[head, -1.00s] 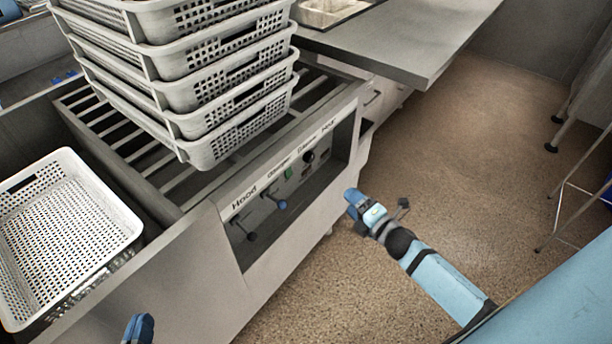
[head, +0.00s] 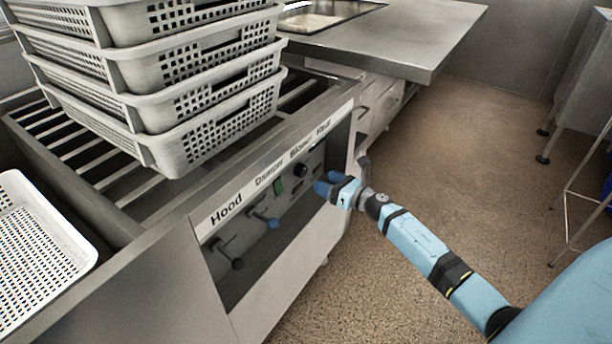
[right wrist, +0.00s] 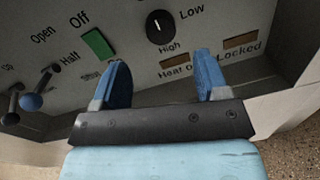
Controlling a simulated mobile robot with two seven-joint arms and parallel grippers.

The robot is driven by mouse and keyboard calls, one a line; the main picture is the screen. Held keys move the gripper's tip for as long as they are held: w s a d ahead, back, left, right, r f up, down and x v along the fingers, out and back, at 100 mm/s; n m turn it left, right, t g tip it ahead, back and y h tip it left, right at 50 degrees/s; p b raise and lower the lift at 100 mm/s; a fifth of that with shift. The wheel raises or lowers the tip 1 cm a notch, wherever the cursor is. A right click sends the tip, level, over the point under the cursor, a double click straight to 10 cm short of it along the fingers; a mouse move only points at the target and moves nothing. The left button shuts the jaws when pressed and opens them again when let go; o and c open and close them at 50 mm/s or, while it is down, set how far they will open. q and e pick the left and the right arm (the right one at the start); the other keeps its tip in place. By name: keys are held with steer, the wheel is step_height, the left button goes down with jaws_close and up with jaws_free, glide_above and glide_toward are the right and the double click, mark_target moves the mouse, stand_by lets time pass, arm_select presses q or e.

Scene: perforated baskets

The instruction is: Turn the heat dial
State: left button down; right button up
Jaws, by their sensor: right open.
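The heat dial is a round black knob (right wrist: 160,27) with a white mark, between the words "Low" and "High" in the right wrist view. In the head view the black knob (head: 301,171) sits on the recessed panel under the label strip. My right gripper (right wrist: 165,78) is open and empty, with its blue fingers pointing at the panel just below the knob, one finger on each side. In the head view my right gripper (head: 325,186) is at the panel's right part, right of and below the knob. I cannot tell if it touches the panel. My left gripper is not in view.
A green switch (right wrist: 97,45) and levers with blue (right wrist: 31,102) and black ends are left of the knob. A stack of white perforated baskets (head: 185,130) stands on the slatted top. Another basket (head: 85,262) is at far left.

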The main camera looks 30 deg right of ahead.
mark_target(304, 172)
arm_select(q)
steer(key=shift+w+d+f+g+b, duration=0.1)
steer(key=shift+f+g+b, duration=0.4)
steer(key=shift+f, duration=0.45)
arm_select(e)
steer(key=x, duration=0.7)
steer(key=shift+w+a, duration=0.15)
steer(key=shift+w, duration=0.15)
steer(key=c, duration=0.9)
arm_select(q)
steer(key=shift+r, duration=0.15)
